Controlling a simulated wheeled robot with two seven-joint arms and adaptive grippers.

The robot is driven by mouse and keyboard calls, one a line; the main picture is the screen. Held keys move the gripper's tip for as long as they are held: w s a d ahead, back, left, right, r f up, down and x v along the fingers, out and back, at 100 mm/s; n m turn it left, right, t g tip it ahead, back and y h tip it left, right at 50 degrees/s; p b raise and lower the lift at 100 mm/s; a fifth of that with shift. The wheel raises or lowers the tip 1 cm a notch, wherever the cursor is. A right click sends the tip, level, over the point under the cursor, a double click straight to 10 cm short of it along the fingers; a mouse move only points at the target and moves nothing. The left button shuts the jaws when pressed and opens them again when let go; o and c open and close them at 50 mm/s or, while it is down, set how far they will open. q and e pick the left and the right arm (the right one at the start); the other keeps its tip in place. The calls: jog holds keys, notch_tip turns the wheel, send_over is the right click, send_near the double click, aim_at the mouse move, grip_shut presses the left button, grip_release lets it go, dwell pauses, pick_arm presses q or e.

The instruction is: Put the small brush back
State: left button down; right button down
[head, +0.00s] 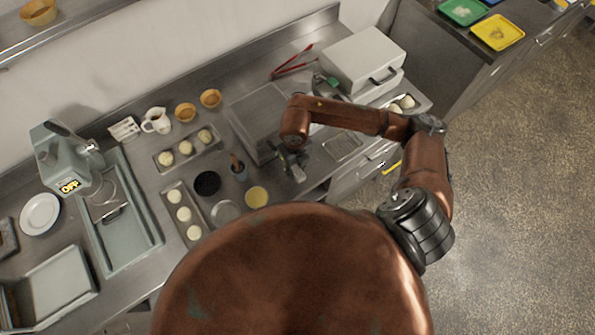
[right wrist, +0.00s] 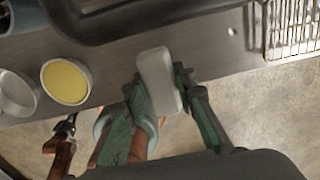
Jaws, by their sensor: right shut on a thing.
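My right gripper (head: 293,165) hangs over the front part of the steel counter. In the right wrist view its green fingers (right wrist: 166,88) are shut on a pale, rounded block, which I take to be part of the small brush (right wrist: 158,72). Its handle is not clearly visible, and in the head view the gripper mostly hides it. A small blue-grey cup (head: 239,174) with a brown-handled tool in it stands left of the gripper. My left gripper does not show in the head view; a dark, brown-ended part at the wrist view's lower left is unclear.
Near the cup are a bowl of yellow filling (head: 256,196), a dark bowl (head: 207,183) and a dough tray (head: 163,170). A wire rack (head: 343,145) and a white box (head: 362,58) stand to the right.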

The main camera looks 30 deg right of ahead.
aim_at(298, 172)
jog(key=shift+w+d+f, duration=0.1)
jog(key=shift+d+f, duration=0.2)
jog(key=shift+f, duration=0.15)
jog(key=f, duration=0.1)
jog(key=f+p, duration=0.1)
jog(key=f, duration=0.1)
jog(key=shift+w+d, duration=0.1)
jog(key=shift+d, duration=0.1)
jog(key=shift+f, duration=0.25)
jog(key=shift+f, duration=0.15)
jog(key=c, duration=2.1)
grip_release()
jog(key=shift+f, duration=0.1)
jog(key=o, duration=0.5)
